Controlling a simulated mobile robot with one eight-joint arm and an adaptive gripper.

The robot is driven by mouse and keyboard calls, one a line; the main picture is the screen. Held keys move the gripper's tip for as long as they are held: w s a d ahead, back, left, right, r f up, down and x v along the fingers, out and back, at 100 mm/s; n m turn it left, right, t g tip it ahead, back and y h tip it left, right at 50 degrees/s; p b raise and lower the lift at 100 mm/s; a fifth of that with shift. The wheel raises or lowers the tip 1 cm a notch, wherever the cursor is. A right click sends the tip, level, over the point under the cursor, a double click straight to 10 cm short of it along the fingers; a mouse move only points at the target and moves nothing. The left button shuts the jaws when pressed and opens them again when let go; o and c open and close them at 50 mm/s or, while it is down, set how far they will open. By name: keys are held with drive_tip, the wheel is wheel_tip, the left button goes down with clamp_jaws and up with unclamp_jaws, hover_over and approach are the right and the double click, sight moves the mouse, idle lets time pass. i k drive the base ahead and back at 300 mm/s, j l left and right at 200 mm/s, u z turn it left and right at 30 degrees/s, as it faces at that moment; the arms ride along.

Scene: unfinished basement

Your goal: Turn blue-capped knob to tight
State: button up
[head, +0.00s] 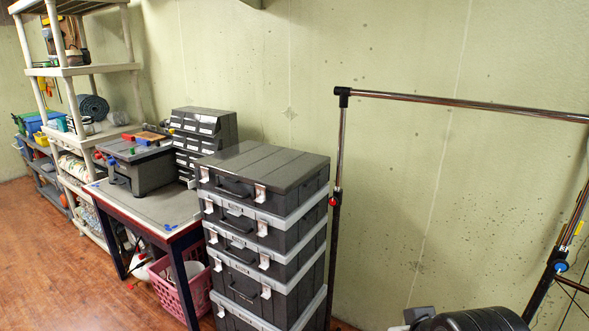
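A knob with a blue cap (561,266) shows at the far right of the head view. It sits on the dark lower part of the right post of a garment rack (455,100). The knob is small in the picture, so I cannot tell how tight it is. A similar knob with a red cap (332,202) sits on the rack's left post. My gripper is not in view, and nothing is seen touching the blue-capped knob.
A tall stack of dark grey cases (265,225) stands beside the rack's left post. A workbench (150,205), a pink basket (178,288) and shelves (82,70) are farther left. A dark ribbed object (480,321) is cut off at the bottom edge. Wood floor (60,270) is clear at lower left.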

sight(558, 266)
drive_tip(key=z, duration=1.5)
drive_tip(key=j+z, duration=0.4)
drive_tip(key=k+j+z, duration=0.15)
drive_tip(key=z, duration=0.3)
